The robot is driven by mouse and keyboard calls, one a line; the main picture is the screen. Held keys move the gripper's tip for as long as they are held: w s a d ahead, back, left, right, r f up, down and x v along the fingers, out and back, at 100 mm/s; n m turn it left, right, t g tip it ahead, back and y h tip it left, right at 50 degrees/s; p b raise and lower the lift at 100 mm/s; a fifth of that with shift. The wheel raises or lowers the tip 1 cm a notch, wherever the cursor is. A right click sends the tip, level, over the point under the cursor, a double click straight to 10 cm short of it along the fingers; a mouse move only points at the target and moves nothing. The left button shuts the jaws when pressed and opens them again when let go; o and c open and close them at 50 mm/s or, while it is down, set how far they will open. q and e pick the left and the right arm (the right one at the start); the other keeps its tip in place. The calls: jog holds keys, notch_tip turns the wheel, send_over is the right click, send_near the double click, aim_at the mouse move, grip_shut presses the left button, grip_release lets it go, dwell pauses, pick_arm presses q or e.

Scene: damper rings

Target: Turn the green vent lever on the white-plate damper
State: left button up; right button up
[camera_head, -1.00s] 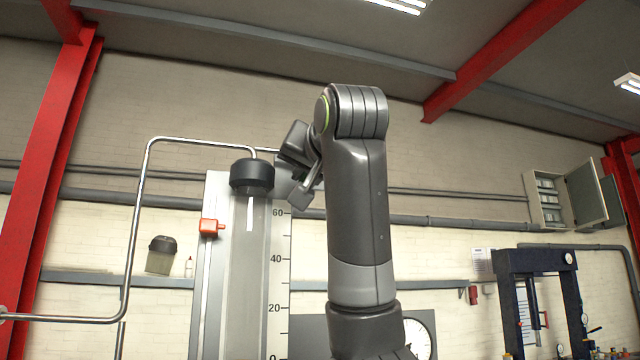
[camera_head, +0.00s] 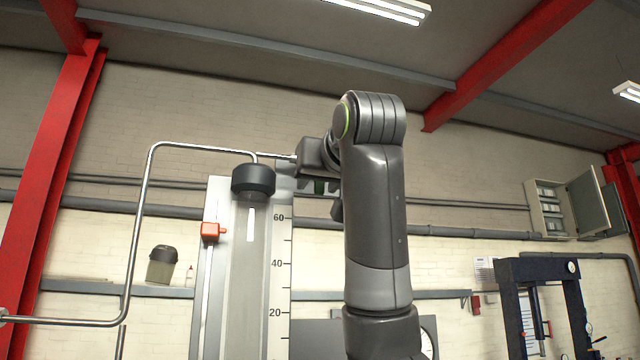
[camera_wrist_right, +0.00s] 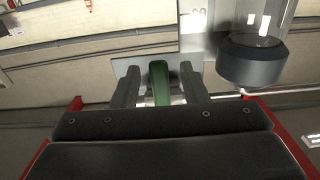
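The green vent lever (camera_wrist_right: 158,82) shows in the right wrist view, in front of a pale plate (camera_wrist_right: 133,61). My right gripper (camera_wrist_right: 160,88) is open, with one finger on each side of the lever. A narrow gap shows between the lever and each finger. In the head view a small dark green part of the lever (camera_head: 320,187) shows below my right gripper (camera_head: 323,180), beside the top of the tall column. Most of the lever and the plate is hidden there by my wrist. My left gripper is not in view.
A clear column with a black cap (camera_head: 253,180) stands left of my right gripper; the cap (camera_wrist_right: 253,58) is close beside it in the wrist view. A bent metal pipe (camera_head: 140,200) runs into the cap. An orange slider (camera_head: 212,232) sits on the scale board.

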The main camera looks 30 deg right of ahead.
jog(key=shift+b+v, duration=0.3)
jog(key=shift+v, duration=0.55)
jog(key=b+v, duration=0.2)
jog(key=v, duration=0.4)
jog(key=shift+b, duration=0.4)
